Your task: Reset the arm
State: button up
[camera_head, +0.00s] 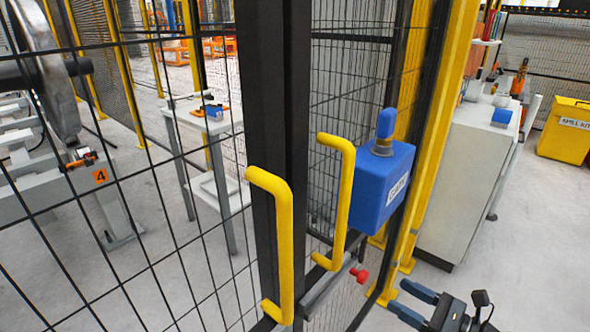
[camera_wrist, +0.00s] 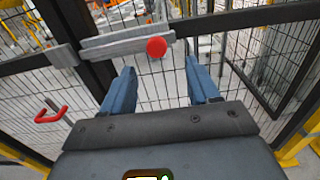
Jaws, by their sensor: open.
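My gripper (camera_head: 412,304) shows at the lower right of the head view, in front of the mesh gate. Its two blue-grey fingers are apart with nothing between them. In the wrist view the open fingers (camera_wrist: 163,88) point at the gate. A grey slide bolt (camera_wrist: 110,45) with a red knob (camera_wrist: 156,47) lies beyond the fingertips, apart from them. The red knob also shows in the head view (camera_head: 360,275), left of my gripper.
The gate has two yellow handles (camera_head: 282,240) (camera_head: 343,200) and a blue lock box (camera_head: 381,185). A yellow post (camera_head: 436,130) stands right of it. A grey cabinet (camera_head: 462,170) and a yellow spill kit bin (camera_head: 566,130) are farther right. Floor between them is clear.

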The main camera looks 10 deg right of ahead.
jog(key=s+a+f+n+g+h, duration=0.3)
jog(key=s+a+f+n+h, duration=0.15)
jog(key=s+f, duration=0.55)
jog(key=s+a+n+g+h, duration=0.1)
jog(key=s+n+h, duration=0.15)
jog(key=s, duration=0.35)
jog(key=s+a+n+h, duration=0.2)
jog(key=s+n, duration=0.2)
jog(key=s, duration=0.3)
jog(key=s+a+r+n+t, duration=0.1)
jog(key=s+r+n, duration=0.3)
jog(key=r+n, duration=0.2)
jog(key=s+a+r+n+t+h, duration=0.1)
jog(key=s+r+n, duration=0.3)
jog(key=r, duration=0.6)
jog(key=s+a+r+n+t, duration=0.2)
jog(key=s+r+n, duration=0.3)
jog(key=r+n, duration=0.2)
jog(key=shift+r+n+h, duration=0.3)
jog(key=shift+r+n, duration=0.1)
jog(key=shift+r, duration=0.1)
